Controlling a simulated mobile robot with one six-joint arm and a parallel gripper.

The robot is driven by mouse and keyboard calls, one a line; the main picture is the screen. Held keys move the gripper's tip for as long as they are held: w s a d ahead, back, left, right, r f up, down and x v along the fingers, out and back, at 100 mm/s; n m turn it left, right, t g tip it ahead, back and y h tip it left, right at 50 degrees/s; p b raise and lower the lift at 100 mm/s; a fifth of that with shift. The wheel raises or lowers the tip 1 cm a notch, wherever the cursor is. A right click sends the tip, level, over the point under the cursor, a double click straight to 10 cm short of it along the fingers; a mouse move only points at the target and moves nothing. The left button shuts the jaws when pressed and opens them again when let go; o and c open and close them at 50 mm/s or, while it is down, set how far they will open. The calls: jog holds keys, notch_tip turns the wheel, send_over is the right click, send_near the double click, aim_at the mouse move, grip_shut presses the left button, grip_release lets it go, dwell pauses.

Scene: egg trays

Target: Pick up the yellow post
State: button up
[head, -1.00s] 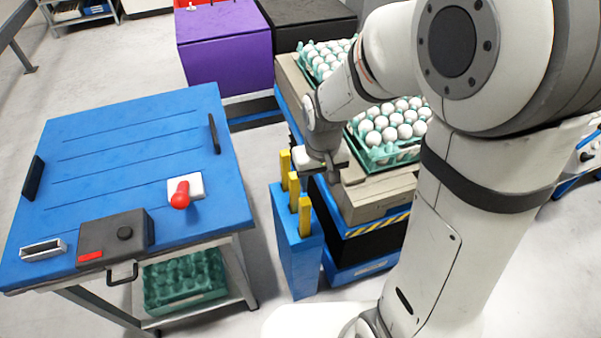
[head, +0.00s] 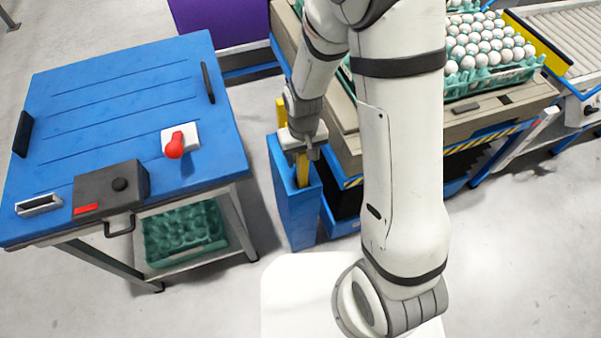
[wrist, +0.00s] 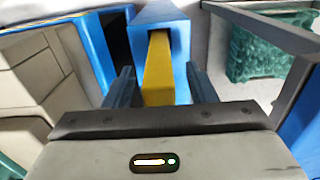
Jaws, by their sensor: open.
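A tall blue box (head: 297,212) stands on the floor beside the blue-topped table and holds upright yellow posts. One yellow post (head: 281,112) shows behind my gripper, and the front yellow post (head: 303,172) shows just below it. My gripper (head: 302,156) is over the box from above. In the wrist view my open gripper (wrist: 160,78) has one dark finger on each side of a yellow post (wrist: 158,62), with gaps on both sides. The post's lower end goes into the blue box (wrist: 165,15). The remaining post is hidden behind my gripper in the head view.
The blue-topped table (head: 110,110) at the left carries a red-knobbed switch (head: 174,146) and a black box (head: 110,188). A green tray (head: 185,235) sits on its lower shelf. Egg trays (head: 490,78) on a pallet stand right of the posts.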

grip_shut()
dwell(0.5)
